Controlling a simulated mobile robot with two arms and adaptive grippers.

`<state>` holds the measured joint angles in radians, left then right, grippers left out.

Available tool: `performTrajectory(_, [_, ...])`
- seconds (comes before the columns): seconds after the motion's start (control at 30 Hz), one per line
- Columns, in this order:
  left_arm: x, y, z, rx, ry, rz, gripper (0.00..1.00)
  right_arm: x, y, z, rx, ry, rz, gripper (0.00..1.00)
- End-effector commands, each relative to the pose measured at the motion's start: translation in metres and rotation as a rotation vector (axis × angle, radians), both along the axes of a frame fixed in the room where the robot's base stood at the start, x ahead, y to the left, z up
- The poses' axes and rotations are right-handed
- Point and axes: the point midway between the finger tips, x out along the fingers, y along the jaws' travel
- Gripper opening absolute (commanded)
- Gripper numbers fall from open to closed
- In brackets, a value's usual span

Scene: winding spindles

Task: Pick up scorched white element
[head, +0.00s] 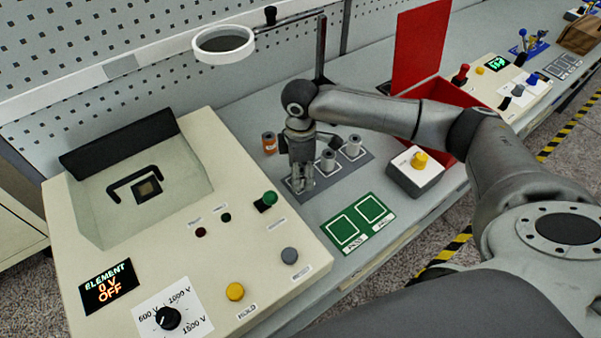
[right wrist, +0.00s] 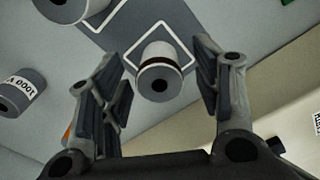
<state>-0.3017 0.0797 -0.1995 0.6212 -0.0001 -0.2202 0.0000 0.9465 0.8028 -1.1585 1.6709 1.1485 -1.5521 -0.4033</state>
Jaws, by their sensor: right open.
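In the right wrist view a white cylindrical element (right wrist: 160,72) with a dark, scorched-looking band stands inside a white-outlined square on a dark grey mat (right wrist: 118,38). My right gripper (right wrist: 160,85) is open, with one finger on each side of this element and a gap visible on both sides. In the head view my right gripper (head: 302,184) points down over the near-left end of the mat (head: 331,182), and its fingers mostly hide the element there. Two other pale elements (head: 328,159) and (head: 353,146) stand on the mat. My left gripper is not in view.
A cream test console (head: 205,235) with knobs stands close left of my right gripper. An orange can (head: 269,142) is behind it.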

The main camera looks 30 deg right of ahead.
Motion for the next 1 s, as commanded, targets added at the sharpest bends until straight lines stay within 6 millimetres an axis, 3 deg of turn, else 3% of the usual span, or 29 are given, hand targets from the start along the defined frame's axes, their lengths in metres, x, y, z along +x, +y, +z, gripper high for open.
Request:
performTrajectory(0.27, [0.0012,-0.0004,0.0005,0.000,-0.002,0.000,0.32,0.0001,0.0000,-0.0046,0.000,-0.001,0.001,0.58])
performTrajectory(0.67, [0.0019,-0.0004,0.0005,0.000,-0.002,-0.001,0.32,0.0001,-0.0001,-0.0042,0.000,-0.001,0.001,0.08])
performTrajectory(1.0, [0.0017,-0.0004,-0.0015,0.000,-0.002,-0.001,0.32,0.0006,-0.0001,-0.0011,0.000,-0.002,0.000,0.07])
